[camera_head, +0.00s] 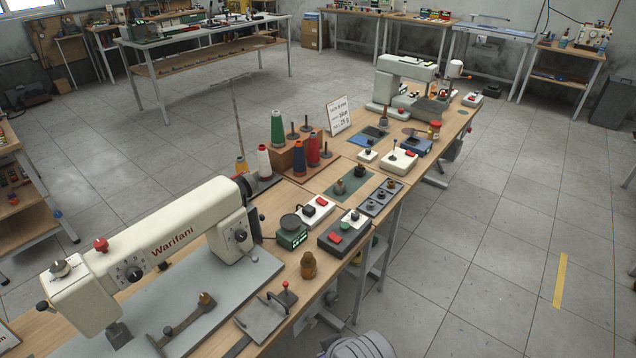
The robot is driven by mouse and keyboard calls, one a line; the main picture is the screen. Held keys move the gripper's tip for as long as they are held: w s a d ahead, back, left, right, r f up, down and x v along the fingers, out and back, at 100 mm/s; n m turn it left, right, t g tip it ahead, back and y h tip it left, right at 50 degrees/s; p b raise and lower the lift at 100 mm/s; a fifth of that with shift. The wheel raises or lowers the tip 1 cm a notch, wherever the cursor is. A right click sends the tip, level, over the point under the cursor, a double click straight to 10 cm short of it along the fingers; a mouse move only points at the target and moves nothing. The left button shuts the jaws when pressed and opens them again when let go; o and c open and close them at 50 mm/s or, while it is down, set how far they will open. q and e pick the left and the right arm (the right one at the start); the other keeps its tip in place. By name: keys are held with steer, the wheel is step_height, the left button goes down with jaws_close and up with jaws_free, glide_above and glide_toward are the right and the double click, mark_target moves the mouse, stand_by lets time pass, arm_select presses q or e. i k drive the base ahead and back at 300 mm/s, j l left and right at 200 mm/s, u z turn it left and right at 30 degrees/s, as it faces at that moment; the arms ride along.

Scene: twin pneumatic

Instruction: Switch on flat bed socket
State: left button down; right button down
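A large white sewing machine (160,245) marked "Warifani" stands on a flat grey bed (185,295) at the near left of the long bench. Behind its right end is a white block with a red switch (318,210) and a black plug-like piece on it. Close by sits a dark grey box with a red switch (340,236). Farther along is another white box with a red button (398,162). I cannot tell from labels which is the flat bed socket, nor whether any switch is on. Neither of my grippers is in view.
A green scale-like device (291,232) and a brown bottle-shaped object (308,265) stand near the switches. Thread cones (277,128) and a sign card (339,115) stand farther back. A second white machine (406,80) is at the far end. The floor (490,250) on the right is clear.

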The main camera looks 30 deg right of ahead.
mark_target(320, 200)
steer(key=i+l, duration=0.15)
steer(key=l, duration=0.2)
steer(key=i+l, duration=0.2)
steer(key=l, duration=0.15)
steer(key=i+l, duration=0.15)
steer(key=l, duration=0.15)
steer(key=i+l, duration=0.2)
steer(key=l, duration=0.15)
steer(key=i+l, duration=0.15)
steer(key=l, duration=0.2)
steer(key=u, duration=0.05)
